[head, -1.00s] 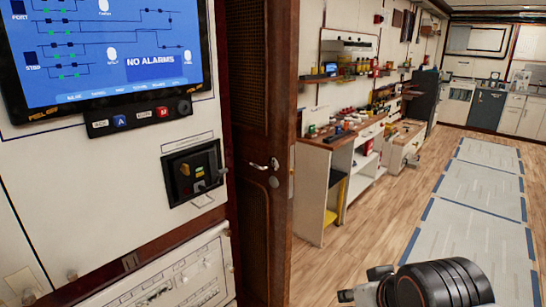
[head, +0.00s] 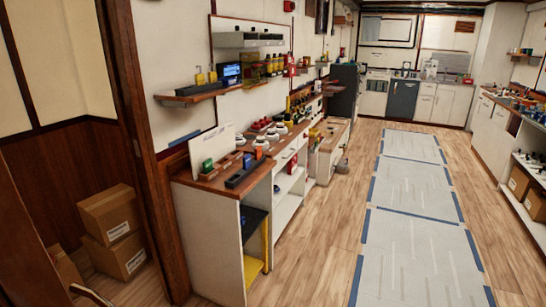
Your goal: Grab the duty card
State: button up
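I cannot make out a duty card for certain. A white upright sheet or panel (head: 211,146) leans at the back of the near wooden counter (head: 208,183), and I cannot tell what it is. Small items too small to read crowd the counters. My gripper is not in view.
The doorway at left shows stacked cardboard boxes (head: 113,228). A wall shelf (head: 205,93) hangs above the near counter. Grey floor mats (head: 408,255) edged in blue run down the aisle, which is clear. Cabinets (head: 493,125) line the right side.

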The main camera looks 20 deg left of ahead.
aim_at(207, 165)
jog(key=i+u, duration=0.35)
jog(key=i, duration=0.35)
jog(key=i+u, duration=0.3)
jog(key=i, duration=0.35)
jog(key=i+j+u, duration=0.25)
jog(key=i+j, duration=0.15)
jog(key=i+j+u, duration=0.25)
jog(key=i+j, duration=0.2)
